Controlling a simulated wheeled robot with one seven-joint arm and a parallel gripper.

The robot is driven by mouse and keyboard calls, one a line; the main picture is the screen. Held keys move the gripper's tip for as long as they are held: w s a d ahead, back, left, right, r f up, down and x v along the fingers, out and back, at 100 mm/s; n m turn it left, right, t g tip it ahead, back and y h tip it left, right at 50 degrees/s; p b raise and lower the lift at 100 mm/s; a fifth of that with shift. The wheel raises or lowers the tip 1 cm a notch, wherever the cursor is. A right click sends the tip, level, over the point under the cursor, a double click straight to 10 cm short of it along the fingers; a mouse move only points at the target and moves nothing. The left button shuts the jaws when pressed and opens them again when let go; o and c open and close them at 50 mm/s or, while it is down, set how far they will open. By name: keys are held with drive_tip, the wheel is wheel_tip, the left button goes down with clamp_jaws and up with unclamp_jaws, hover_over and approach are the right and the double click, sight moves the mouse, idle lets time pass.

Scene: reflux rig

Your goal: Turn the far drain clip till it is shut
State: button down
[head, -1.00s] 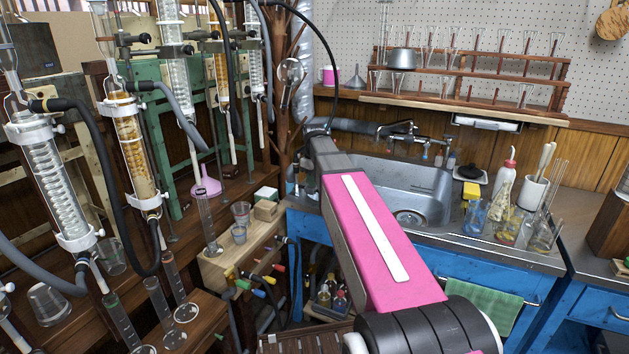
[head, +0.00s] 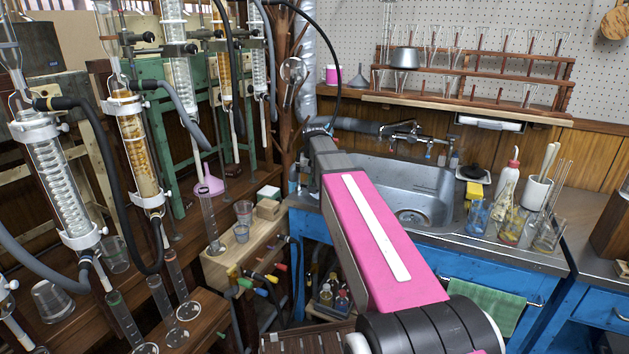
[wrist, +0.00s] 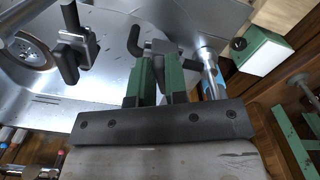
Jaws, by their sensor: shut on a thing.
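In the wrist view, my gripper (wrist: 160,72) has its two green fingers close together on a small clip with a black lever (wrist: 136,42) and a grey metal body. I take this to be the far drain clip; its grasped part is mostly hidden between the fingers, and I cannot tell how far it is turned. A second clip (wrist: 77,46), with a black handle and metal body, stands to the left, apart from the fingers. In the head view my pink arm reaches to the sink's left back corner, and the gripper and clips cannot be made out.
The steel sink (head: 375,185) lies right of my arm, with its tap (head: 405,135) behind. A blue-banded metal tube (wrist: 211,75) stands close right of the fingers, and a green-and-white box (wrist: 262,52) is farther right. Glass condensers (head: 140,150) and hoses crowd the left.

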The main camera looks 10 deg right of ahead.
sight(313, 181)
drive_tip(key=shift+a+m, duration=0.1)
drive_tip(key=shift+m, duration=0.5)
drive_tip(key=c, duration=1.1)
unclamp_jaws()
drive_tip(key=shift+c, duration=0.2)
wheel_tip(313, 181, up, 11)
drive_tip(key=shift+f, duration=0.1)
